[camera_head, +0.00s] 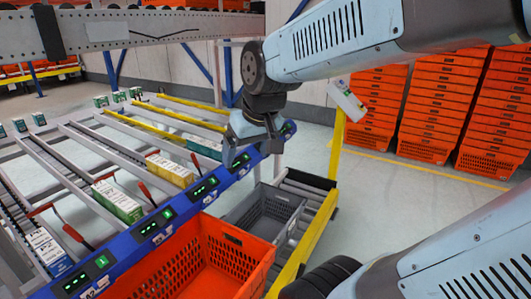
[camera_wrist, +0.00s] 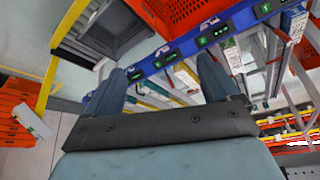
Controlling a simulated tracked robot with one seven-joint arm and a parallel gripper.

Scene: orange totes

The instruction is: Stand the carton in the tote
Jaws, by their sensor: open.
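The visible part of each tote's inside looks empty. My gripper (camera_head: 252,155) hangs above the blue rack edge, near the teal carton. Its fingers (camera_wrist: 162,78) are apart with nothing held between them in the wrist view.
The blue rail (camera_head: 145,237) with lit displays runs along the rack front. A yellow frame (camera_head: 313,240) edges the roller conveyor under the totes. Stacks of orange totes (camera_head: 436,110) stand at the back right. The floor before them is clear.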

